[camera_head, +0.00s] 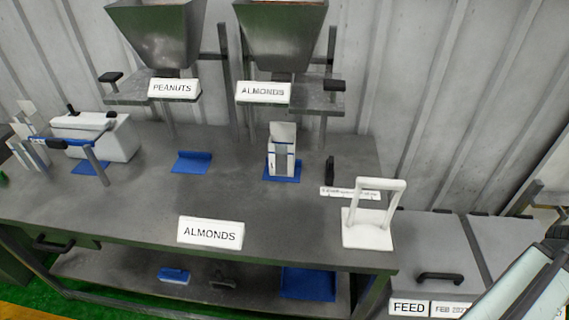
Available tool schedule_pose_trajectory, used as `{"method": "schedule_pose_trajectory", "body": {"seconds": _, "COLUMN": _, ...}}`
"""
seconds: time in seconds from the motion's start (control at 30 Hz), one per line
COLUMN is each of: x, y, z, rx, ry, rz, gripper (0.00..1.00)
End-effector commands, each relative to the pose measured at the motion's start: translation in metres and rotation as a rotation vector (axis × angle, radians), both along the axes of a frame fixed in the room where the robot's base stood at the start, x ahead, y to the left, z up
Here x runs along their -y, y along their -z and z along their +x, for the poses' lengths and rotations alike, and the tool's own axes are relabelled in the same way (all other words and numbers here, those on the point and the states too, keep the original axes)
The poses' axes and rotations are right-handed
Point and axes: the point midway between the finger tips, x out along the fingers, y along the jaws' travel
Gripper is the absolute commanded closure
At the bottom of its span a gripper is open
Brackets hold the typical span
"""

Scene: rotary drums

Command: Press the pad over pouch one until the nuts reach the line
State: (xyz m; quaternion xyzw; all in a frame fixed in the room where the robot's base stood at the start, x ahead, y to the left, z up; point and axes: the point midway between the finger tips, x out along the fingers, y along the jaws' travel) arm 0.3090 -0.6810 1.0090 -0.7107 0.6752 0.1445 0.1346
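A pale upright pouch (283,132) stands on a blue base (282,178) below the right hopper (281,35), which carries an ALMONDS label (263,92). The pouch has a grey front panel and a thin dark line across it; I cannot tell any nut level inside. A black pad (334,85) sits at the right of the almonds dispenser shelf. Another black pad (110,77) sits at the left of the dispenser labelled PEANUTS (174,88). No pouch number is readable. Part of my arm shows at the lower right; my gripper is out of view.
An empty blue base (192,161) lies below the peanuts hopper (160,32). A white handled stand (369,235) is at the bench's right front. A white machine (95,135) stands left. An ALMONDS card (210,233) is at the front edge. The bench (125,205) middle is clear.

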Motion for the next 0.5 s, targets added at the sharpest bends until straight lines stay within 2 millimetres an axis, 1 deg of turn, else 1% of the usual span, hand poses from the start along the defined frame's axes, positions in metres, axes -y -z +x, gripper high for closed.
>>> {"method": "schedule_pose_trajectory", "body": {"seconds": 0.03, "x": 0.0, "y": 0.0, "z": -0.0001, "rx": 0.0, "ry": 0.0, "rz": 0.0, "gripper": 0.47}}
{"method": "schedule_pose_trajectory", "body": {"seconds": 0.07, "x": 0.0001, "y": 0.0, "z": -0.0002, "rx": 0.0, "ry": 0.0, "rz": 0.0, "gripper": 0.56}}
{"method": "schedule_pose_trajectory", "body": {"seconds": 0.1, "x": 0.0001, "y": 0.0, "z": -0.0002, "rx": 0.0, "ry": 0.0, "rz": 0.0, "gripper": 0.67}}
{"method": "schedule_pose_trajectory", "body": {"seconds": 0.17, "x": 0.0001, "y": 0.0, "z": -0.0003, "rx": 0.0, "ry": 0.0, "rz": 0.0, "gripper": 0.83}}
{"method": "schedule_pose_trajectory", "body": {"seconds": 0.2, "x": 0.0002, "y": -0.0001, "z": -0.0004, "rx": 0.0, "ry": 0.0, "rz": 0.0, "gripper": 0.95}}
{"method": "schedule_pose_trajectory", "body": {"seconds": 0.23, "x": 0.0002, "y": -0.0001, "z": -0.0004, "rx": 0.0, "ry": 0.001, "rz": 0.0, "gripper": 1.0}}
{"method": "schedule_pose_trajectory", "body": {"seconds": 0.5, "x": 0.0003, "y": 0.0, "z": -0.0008, "rx": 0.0, "ry": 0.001, "rz": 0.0, "gripper": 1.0}}
